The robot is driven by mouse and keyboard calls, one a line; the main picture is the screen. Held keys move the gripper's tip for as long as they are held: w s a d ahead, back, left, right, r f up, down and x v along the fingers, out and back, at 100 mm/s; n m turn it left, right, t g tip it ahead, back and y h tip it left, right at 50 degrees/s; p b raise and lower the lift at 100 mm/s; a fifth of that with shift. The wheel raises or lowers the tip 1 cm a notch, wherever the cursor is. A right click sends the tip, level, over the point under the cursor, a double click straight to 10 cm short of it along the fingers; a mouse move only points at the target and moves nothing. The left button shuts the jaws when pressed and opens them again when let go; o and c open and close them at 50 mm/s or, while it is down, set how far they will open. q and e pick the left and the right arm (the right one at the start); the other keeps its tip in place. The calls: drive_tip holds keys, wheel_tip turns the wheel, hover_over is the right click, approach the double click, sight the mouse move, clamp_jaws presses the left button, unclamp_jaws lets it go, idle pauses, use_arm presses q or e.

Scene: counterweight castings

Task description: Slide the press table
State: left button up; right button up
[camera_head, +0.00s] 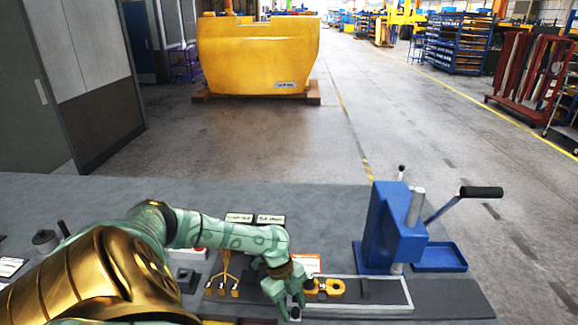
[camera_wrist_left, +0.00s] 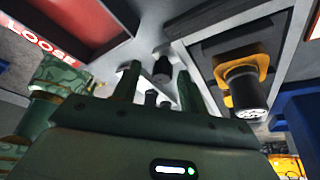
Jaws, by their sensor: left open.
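The blue press (camera_head: 395,225) stands at the right of the bench, with a grey ram and a black-handled lever. A light-framed slide track (camera_head: 385,309) runs left from below it. A yellow fixture (camera_head: 328,287) sits at its left part; in the left wrist view the yellow fixture (camera_wrist_left: 262,58) holds a black cylinder. I cannot tell which part is the press table. My left gripper (camera_head: 292,303) is open at the track's left end, by a small dark knob (camera_head: 295,313). In the left wrist view a dark knob (camera_wrist_left: 162,68) shows beyond the open fingers (camera_wrist_left: 157,92). My right gripper is out of view.
A blue tray (camera_head: 440,257) is at the press's right.

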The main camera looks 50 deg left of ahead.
use_arm(q)
drive_tip(key=v, duration=1.6)
drive_tip(key=shift+a, duration=0.15)
